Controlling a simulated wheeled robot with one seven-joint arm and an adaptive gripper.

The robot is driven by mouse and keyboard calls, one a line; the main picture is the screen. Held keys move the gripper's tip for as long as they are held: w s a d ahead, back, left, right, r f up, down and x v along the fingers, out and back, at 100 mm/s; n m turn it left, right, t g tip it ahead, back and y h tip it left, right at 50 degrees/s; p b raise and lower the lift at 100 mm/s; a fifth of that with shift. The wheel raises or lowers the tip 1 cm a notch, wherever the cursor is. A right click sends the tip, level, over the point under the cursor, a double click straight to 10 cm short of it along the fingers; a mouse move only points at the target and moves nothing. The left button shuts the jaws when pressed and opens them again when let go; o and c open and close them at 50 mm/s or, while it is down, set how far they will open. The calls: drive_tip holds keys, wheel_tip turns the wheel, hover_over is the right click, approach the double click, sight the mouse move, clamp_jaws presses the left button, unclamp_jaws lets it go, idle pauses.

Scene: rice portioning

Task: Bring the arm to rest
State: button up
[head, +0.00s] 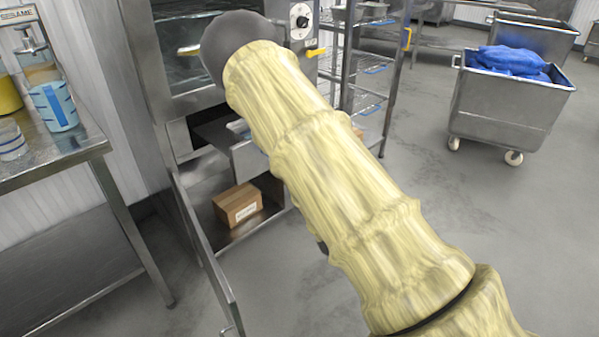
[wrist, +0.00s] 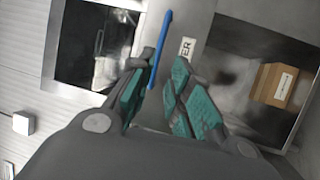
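My arm, in a pale yellow cover, reaches across the head view from the lower right to the upper middle, in front of a steel cabinet (head: 160,80). My gripper is not seen in the head view; the arm hides that area. In the wrist view my gripper (wrist: 161,78) shows two dark fingers with teal pads. They stand apart with a gap between them, and I see nothing held. A narrow blue bar (wrist: 160,48) shows just beyond the fingertips; I cannot tell how far behind them it is.
A cardboard box (head: 237,205) sits in the cabinet's open lower compartment, with its door (head: 205,250) swung out. A steel table (head: 60,160) with containers stands at left. A wire rack (head: 365,80) and a steel cart (head: 505,105) with blue contents stand at right.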

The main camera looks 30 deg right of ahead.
idle(0.3)
drive_tip(key=s+f+m+g, duration=0.3)
drive_tip(key=s+f+g, duration=0.15)
drive_tip(key=f, duration=0.45)
drive_tip(key=s+f+m+g, duration=0.3)
drive_tip(key=s+f+m, duration=0.15)
drive_tip(key=f, duration=0.45)
drive_tip(key=s+a+f+m+g, duration=0.4)
drive_tip(key=s+f+g, duration=0.2)
drive_tip(key=s+f, duration=0.75)
drive_tip(key=s+a+f+m+g+y, duration=0.1)
drive_tip(key=s+a+f+m+g, duration=0.15)
drive_tip(key=s, duration=0.75)
drive_tip(key=s+a+f+m+g+y, duration=0.1)
drive_tip(key=s+a+m+g, duration=0.25)
drive_tip(key=s, duration=0.65)
wheel_tip(320, 180, up, 14)
drive_tip(key=p, duration=1.3)
drive_tip(key=shift+a+n+p, duration=0.3)
drive_tip(key=shift+n, duration=0.15)
